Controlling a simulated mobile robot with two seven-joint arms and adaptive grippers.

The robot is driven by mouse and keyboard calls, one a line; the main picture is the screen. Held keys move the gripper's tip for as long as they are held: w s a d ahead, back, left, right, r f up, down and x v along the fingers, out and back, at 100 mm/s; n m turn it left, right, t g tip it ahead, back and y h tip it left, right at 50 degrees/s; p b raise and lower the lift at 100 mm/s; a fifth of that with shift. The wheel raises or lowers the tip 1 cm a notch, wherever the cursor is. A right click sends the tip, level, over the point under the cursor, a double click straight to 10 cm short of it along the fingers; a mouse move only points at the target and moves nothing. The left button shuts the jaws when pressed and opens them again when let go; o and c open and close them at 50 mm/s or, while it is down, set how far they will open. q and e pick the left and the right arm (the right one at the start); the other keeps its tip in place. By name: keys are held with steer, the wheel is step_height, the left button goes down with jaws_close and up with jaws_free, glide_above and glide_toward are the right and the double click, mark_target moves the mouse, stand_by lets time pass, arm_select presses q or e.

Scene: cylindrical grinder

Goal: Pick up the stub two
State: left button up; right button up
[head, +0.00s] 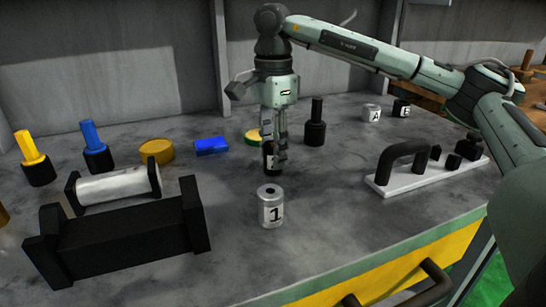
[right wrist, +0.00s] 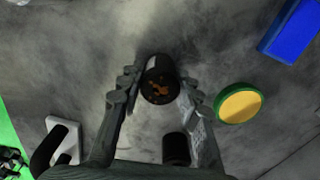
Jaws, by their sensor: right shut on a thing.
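My right gripper (head: 275,158) comes down from above and is shut on a small dark cylinder, stub two (head: 267,161). A finger hides most of its pale label, so I cannot read the number. In the right wrist view stub two (right wrist: 160,82) is upright between the fingertips of the right gripper (right wrist: 160,92), its dark top blotched with orange-brown. I cannot tell whether its base touches the bench. A silver stub marked 1 (head: 271,208) stands just in front, apart from the gripper. My left gripper is not in view.
A black peg (head: 316,122), green-rimmed yellow disc (right wrist: 240,105) and blue block (head: 211,146) stand close behind. A black holder (head: 120,237) lies front left. A white plate with a black handle (head: 425,172) is right. Cylinders A (head: 371,113) and B (head: 401,107) stand behind.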

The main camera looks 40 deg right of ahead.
mark_target(272, 144)
jaws_close()
steer(key=shift+r, duration=0.2)
steer(key=shift+r, duration=0.25)
step_height(272, 144, up, 4)
steer(key=shift+w+f, duration=0.1)
steer(key=shift+f, duration=0.1)
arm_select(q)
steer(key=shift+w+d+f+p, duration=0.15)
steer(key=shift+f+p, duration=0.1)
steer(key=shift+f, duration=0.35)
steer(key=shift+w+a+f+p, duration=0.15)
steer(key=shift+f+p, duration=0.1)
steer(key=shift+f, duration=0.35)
arm_select(e)
steer(key=a+r, duration=0.6)
steer(key=a, duration=0.5)
steer(key=shift+s+a+r, duration=0.3)
steer(key=shift+a, duration=0.05)
